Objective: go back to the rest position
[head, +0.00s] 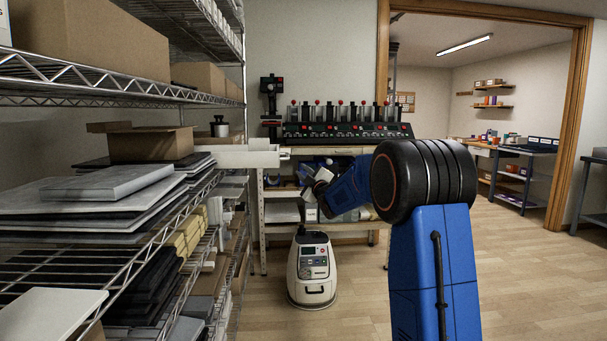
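My blue arm reaches forward from the lower right, with a large black joint in front. My gripper (312,172) is at its far end, small in the picture, in front of the bench below the mug presses. Its fingers are too small and too mixed with the background to show whether they are open or shut. No held object can be made out. The row of mug presses (346,131) stands on the bench (338,150) at the back wall. My arm hides part of the bench and what lies under it.
A wire shelf rack (85,93) with boxes and flat sheets fills the left side, close by. A white wheeled machine (312,271) stands on the floor in front of the bench. A wooden doorway (553,130) opens at right. The wood floor (535,285) there is clear.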

